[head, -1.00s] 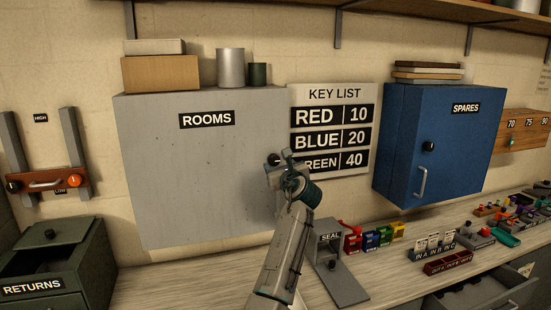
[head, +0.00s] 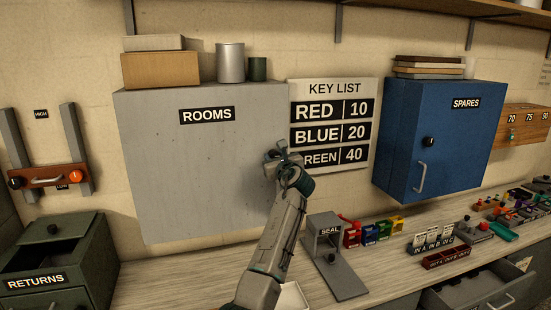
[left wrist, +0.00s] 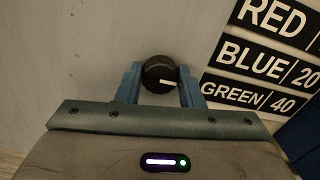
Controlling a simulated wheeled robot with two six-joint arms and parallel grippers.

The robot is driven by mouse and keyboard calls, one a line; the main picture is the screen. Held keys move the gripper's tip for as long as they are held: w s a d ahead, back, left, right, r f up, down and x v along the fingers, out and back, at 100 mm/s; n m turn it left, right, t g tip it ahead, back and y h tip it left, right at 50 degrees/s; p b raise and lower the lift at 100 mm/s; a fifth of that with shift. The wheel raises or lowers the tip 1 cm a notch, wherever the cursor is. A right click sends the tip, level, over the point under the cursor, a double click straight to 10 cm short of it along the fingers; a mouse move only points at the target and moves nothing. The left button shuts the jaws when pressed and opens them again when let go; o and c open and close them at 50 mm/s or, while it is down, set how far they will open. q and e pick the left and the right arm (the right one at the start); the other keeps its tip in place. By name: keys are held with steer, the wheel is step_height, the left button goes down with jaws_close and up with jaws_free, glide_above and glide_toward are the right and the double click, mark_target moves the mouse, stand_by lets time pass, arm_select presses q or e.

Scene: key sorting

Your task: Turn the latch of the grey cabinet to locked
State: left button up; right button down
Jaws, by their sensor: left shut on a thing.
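The grey cabinet (head: 195,165), labelled ROOMS, hangs shut on the wall. Its latch is a round black knob (left wrist: 159,74) near the door's right edge, with a white pointer line that points right in the left wrist view. My left gripper (head: 279,158) is at that edge in the head view and hides the knob there. In the left wrist view its two blue fingers are on either side of the knob, shut on it. No locked or unlocked marking can be read. My right gripper is not in view.
The KEY LIST board (head: 333,125) is just right of the grey cabinet. A blue SPARES cabinet (head: 440,150) hangs farther right. The SEAL stand (head: 343,277) is on the counter below, near my left arm. A green RETURNS box (head: 85,265) stands at the left.

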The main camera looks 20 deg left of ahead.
arm_select(q)
steer(key=shift+n, duration=0.3)
steer(key=n+b, duration=1.1)
steer(key=n, duration=0.6)
steer(key=shift+f, duration=0.15)
steer(key=shift+n, duration=0.3)
steer(key=o, duration=1)
steer(key=shift+s, duration=0.1)
